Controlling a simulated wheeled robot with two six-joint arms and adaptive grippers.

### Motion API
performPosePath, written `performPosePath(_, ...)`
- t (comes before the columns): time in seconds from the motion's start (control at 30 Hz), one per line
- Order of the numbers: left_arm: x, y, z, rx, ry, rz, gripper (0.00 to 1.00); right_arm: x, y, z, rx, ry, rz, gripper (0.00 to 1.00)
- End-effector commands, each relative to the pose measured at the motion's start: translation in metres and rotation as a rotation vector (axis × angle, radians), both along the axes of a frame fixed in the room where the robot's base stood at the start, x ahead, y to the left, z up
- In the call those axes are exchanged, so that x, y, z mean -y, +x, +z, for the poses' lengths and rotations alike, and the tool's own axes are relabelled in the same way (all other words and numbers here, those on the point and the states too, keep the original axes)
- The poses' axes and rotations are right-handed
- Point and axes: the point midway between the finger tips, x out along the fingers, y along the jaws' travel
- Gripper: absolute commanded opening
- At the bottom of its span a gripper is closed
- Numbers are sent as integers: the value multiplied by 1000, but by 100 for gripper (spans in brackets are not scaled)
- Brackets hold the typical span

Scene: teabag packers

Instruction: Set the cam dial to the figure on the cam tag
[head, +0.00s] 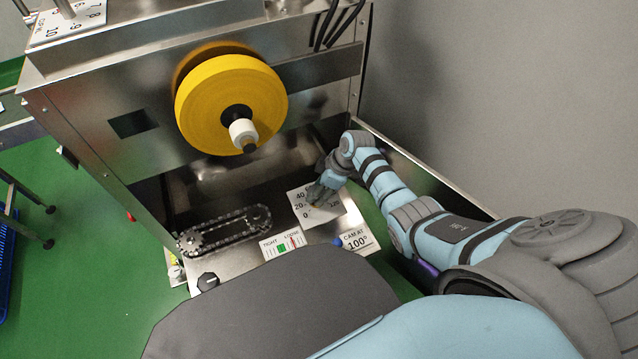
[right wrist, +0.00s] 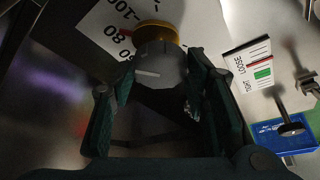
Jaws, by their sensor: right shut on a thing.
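The cam dial (right wrist: 158,66) is a grey knob with a white line and a yellow collar, standing on a white scale plate (head: 335,212). In the right wrist view, figures 60, 80 and 100 show on the plate, with a small red mark near the 80. My right gripper (head: 316,203) is at the dial, its two dark fingers on either side of the knob in the right wrist view (right wrist: 158,95), shut on it. The cam tag (head: 356,241) reads "CAM AT 100°". The gripper hides part of the scale in the head view. My left gripper is not in view.
A chain on sprockets (head: 225,228) and a black knob (head: 207,281) lie left. A yellow reel (head: 231,103) juts out above. A metal side wall stands close on the right.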

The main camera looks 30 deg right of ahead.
Motion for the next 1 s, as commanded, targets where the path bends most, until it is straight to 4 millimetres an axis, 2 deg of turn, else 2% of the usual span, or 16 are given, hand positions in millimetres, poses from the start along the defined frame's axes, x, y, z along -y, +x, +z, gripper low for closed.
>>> performPosePath(0.03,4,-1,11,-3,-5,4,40,-1,-1,5,-2,0,-33,14)
performPosePath(0.1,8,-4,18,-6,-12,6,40,-1,-1,5,-2,2,-90,14)
performPosePath(0.4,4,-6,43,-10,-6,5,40,-2,-2,4,-1,1,-320,14)
performPosePath(0.7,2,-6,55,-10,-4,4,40,-3,-2,2,1,1,-462,14)
performPosePath(1.0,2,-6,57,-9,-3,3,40,-3,-1,1,2,1,-499,14)
